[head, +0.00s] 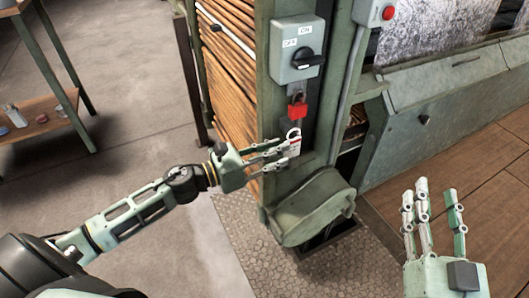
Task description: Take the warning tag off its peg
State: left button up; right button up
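The warning tag (293,144) is a small white and red card with a white loop at its top. It is on the green machine post, below a red padlock (297,109). My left gripper (284,151) reaches in from the left with its fingertips at the tag, overlapping its left and lower edges. Whether the fingers press on the tag cannot be told. The peg is not clearly visible behind the tag and loop. My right gripper (437,208) is at the lower right, fingers pointing up and apart, empty and away from the post.
A grey switch box (296,50) with a black rotary handle is above the padlock. A rounded green cover (311,207) juts out below the tag. A shelf (40,118) stands far left; open floor lies between.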

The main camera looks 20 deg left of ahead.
aim_at(293, 156)
pick_arm(q)
jog(key=shift+x, duration=3.05)
grip_shut()
